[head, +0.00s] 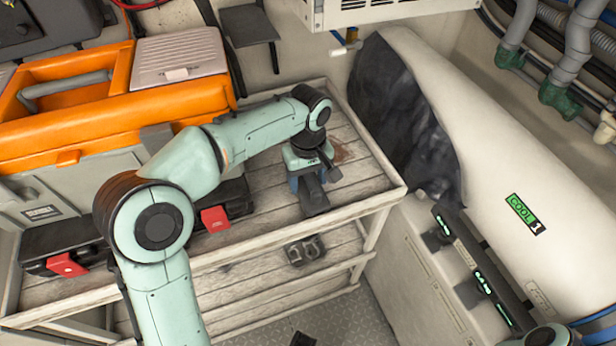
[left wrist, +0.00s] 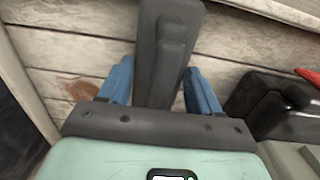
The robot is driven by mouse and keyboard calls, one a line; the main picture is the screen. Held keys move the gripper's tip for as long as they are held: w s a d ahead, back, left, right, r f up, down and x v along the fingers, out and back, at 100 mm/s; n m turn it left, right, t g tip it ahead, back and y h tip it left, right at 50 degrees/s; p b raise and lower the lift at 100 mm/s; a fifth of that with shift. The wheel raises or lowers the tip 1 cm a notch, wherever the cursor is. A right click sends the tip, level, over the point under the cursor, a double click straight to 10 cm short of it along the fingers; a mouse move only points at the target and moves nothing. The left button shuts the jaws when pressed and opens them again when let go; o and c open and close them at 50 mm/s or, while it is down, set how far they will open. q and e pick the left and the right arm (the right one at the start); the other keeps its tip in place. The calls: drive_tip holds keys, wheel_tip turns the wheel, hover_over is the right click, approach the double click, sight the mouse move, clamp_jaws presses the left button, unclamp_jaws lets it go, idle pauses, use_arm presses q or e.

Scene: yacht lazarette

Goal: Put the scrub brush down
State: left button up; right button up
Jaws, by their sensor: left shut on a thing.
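My left gripper (head: 308,184) is over the right part of the slatted wooden bench top (head: 262,190), pointing down. It is shut on a dark grey object, which I take to be the scrub brush (head: 314,197). In the left wrist view the brush (left wrist: 168,50) stands out between the two blue fingers of the left gripper (left wrist: 158,92), with slats behind it. Bristles are not visible. I cannot tell whether the brush touches the slats. My right gripper is not in view.
A grey toolbox with an orange lid tray (head: 75,110) and red latches fills the bench's left side. A small dark object (head: 304,250) lies on the lower shelf (head: 255,275). Bare slats surround the gripper.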

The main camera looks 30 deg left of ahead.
use_arm(q)
drive_tip(key=o, duration=0.9)
drive_tip(key=shift+o, duration=0.2)
wheel_tip(320, 180, up, 12)
drive_tip(key=p, duration=0.3)
drive_tip(key=shift+r, duration=0.15)
